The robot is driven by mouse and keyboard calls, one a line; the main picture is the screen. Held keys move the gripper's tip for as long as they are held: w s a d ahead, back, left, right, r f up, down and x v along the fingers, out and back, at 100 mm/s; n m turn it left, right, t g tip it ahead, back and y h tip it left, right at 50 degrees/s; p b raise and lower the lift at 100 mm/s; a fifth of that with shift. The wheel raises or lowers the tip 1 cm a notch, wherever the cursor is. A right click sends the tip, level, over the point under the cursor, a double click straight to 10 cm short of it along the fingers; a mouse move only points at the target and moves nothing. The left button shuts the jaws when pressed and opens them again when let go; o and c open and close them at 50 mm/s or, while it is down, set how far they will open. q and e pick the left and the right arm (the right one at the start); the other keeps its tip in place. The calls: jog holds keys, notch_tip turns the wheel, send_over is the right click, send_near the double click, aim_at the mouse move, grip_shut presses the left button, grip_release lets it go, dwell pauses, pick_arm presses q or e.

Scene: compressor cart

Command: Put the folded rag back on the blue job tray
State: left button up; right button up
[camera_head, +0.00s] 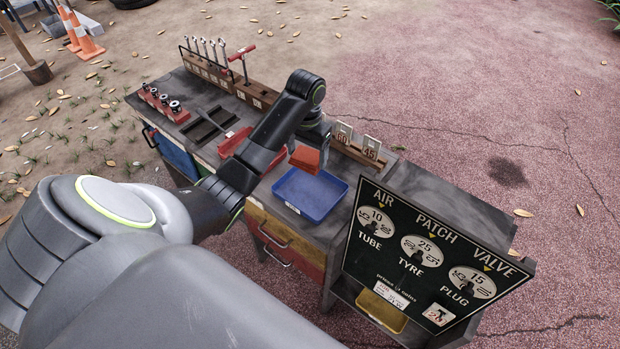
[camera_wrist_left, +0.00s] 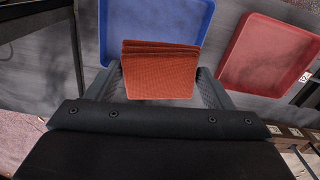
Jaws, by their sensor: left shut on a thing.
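The folded rag (camera_head: 305,158) is orange-red and held in my left gripper (camera_head: 312,143), above the cart top. In the left wrist view the rag (camera_wrist_left: 160,72) sits between the two fingers of the gripper (camera_wrist_left: 160,85), which are shut on it. The blue job tray (camera_head: 311,196) lies on the cart top and looks empty. In the head view the rag is over or just beyond the tray's far edge. In the left wrist view the blue tray (camera_wrist_left: 118,27) lies beyond and below the rag, partly hidden by it. My right gripper is not in view.
A red tray (camera_wrist_left: 268,55) is beside the blue one. A wooden holder with number cards (camera_head: 357,147) stands behind the tray. A dark price board (camera_head: 425,255) rises at the front right. A wrench rack (camera_head: 222,73) and a red socket rack (camera_head: 163,103) are at the far left.

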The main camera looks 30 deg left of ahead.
pick_arm(q)
jog(key=shift+s+d+f+m, duration=0.45)
jog(key=shift+d+f+m, duration=0.15)
jog(key=shift+d, duration=0.1)
jog(key=shift+f+b, duration=0.25)
jog(key=shift+b, duration=0.2)
jog(key=b, duration=0.4)
send_over(309, 193)
notch_tip(309, 193, down, 4)
jog(key=shift+w+f, duration=0.1)
jog(key=shift+f, duration=0.15)
jog(key=shift+d+f, duration=0.1)
jog(key=shift+f, duration=0.55)
notch_tip(309, 193, down, 3)
jog(key=shift+f, duration=0.25)
jog(key=shift+f, duration=0.1)
jog(key=o, duration=1)
jog(key=shift+c, duration=0.2)
